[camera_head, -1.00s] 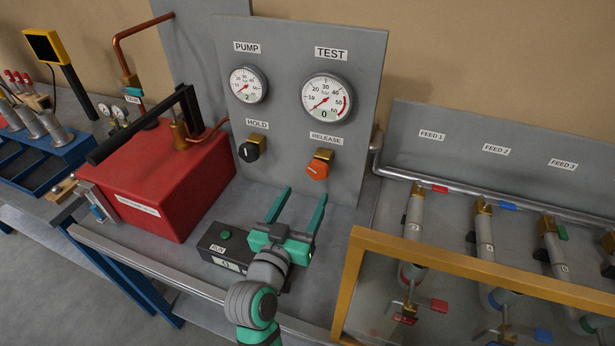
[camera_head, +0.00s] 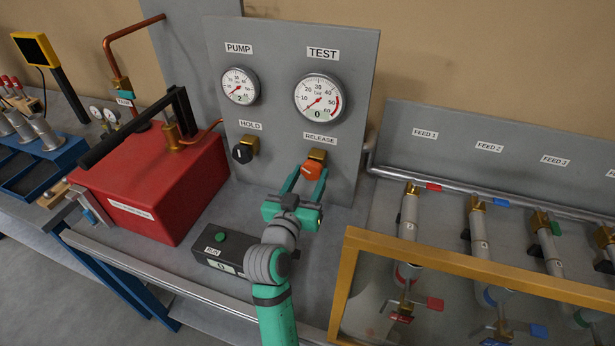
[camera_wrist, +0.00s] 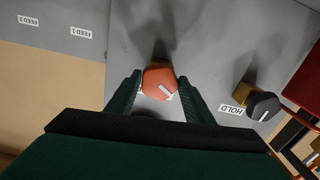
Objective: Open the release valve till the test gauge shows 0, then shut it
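The orange release valve knob (camera_head: 312,171) sits on a brass stem under the RELEASE label on the grey upright panel. My gripper (camera_head: 306,181) is at the knob, one finger on each side, and appears shut on it. The wrist view shows the knob (camera_wrist: 160,82) between the two fingertips (camera_wrist: 160,80), with no clear gap; a pale mark slants across its face. The test gauge (camera_head: 322,98) reads 0 on its digits, its needle at the low end. The RELEASE label is mostly hidden behind the knob in the wrist view.
The black HOLD knob (camera_head: 243,153) is left of my gripper. The pump gauge (camera_head: 240,86) reads 2. A RUN box (camera_head: 222,248) with a green button stands on the bench. A red tank (camera_head: 155,185) is left; a yellow-framed guard (camera_head: 470,268) stands right.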

